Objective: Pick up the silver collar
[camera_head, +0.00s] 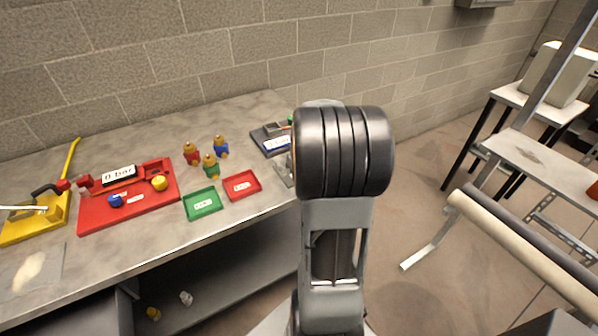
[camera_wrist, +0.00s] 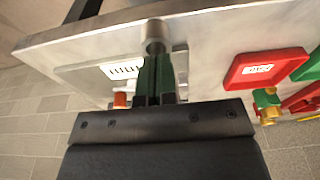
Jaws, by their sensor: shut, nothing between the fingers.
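A short silver-grey cylinder (camera_wrist: 156,36), which looks like the silver collar, shows in the wrist view near the worktop edge. My gripper (camera_wrist: 155,62) is shut and empty, with its fingertips close to the cylinder's lower side in the picture. I cannot tell whether they touch it. In the head view my own arm hides the gripper and most of the area around the cylinder.
The grey worktop (camera_head: 150,253) carries a green tray (camera_head: 203,203), a red tray (camera_head: 241,185), several small coloured figures and a red board (camera_head: 100,214). A grey labelled holder (camera_wrist: 90,76) and an orange piece (camera_wrist: 120,100) are close to my fingers. A block wall stands behind.

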